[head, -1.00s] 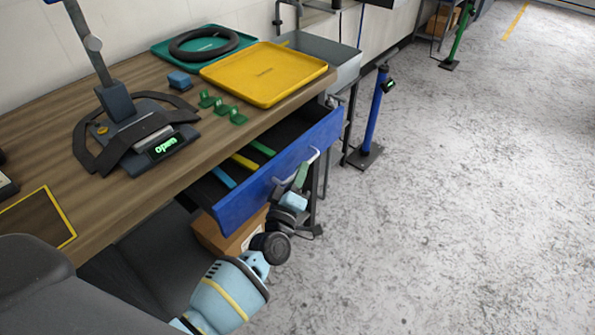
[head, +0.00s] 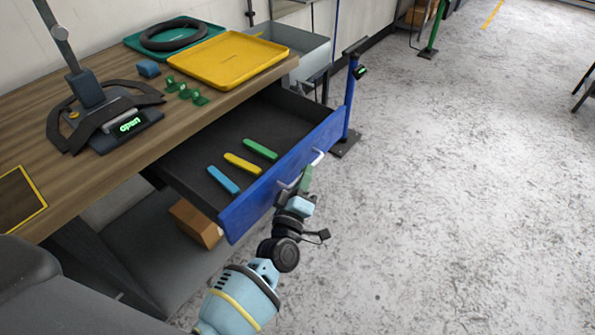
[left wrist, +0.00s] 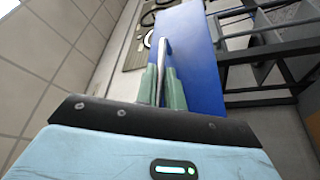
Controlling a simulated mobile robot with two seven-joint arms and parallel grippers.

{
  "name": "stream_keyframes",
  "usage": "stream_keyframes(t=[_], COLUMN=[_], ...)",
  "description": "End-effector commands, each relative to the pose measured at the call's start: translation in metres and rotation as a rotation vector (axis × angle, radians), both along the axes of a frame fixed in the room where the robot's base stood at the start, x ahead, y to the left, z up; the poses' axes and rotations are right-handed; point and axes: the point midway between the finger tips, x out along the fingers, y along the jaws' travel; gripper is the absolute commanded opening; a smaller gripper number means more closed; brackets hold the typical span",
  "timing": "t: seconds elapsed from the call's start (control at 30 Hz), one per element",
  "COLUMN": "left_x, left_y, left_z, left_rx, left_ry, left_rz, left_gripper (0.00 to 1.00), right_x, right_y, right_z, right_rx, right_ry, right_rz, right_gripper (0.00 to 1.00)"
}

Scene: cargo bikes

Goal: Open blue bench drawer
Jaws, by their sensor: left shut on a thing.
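The blue bench drawer (head: 262,190) stands pulled well out from under the wooden bench top. Its dark inside shows, with a blue bar (head: 223,180), a yellow bar (head: 242,164) and a green bar (head: 260,149) lying in it. My left gripper (head: 300,182) is at the drawer's blue front, shut on its pale metal handle (head: 317,158). In the left wrist view the two green fingers of the gripper (left wrist: 162,84) close around the handle (left wrist: 163,56), with the blue front behind it. My right gripper is not in view.
The bench top (head: 150,150) carries a yellow tray (head: 228,62), a green tray (head: 135,42), small green clips and a stand with a display. A cardboard box (head: 196,222) sits below the drawer. A blue post (head: 350,100) stands behind the drawer; open floor lies right.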

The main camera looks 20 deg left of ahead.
Motion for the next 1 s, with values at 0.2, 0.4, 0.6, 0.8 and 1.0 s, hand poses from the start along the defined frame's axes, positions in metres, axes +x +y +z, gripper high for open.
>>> stream_keyframes(t=[0.2, 0.4, 0.6, 0.8, 1.0], left_x=[-0.007, -0.01, -0.011, -0.011, -0.011], left_y=[-0.02, -0.028, -0.03, -0.03, -0.03], left_z=[-0.001, -0.001, -0.001, -0.001, -0.001], left_rx=[-0.002, 0.0, 0.0, 0.0, 0.0], left_ry=[0.002, 0.002, 0.002, 0.002, 0.001], left_rz=[-0.002, -0.002, -0.001, -0.001, -0.002], left_gripper=[0.0, 0.0, 0.0, 0.0, 0.32], right_x=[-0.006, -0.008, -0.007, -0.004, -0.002], right_y=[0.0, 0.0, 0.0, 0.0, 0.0], right_z=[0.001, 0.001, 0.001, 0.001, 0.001], right_rx=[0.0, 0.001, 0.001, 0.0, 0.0], right_ry=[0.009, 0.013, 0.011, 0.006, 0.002], right_rz=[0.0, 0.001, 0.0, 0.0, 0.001], right_gripper=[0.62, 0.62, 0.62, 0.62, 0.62])
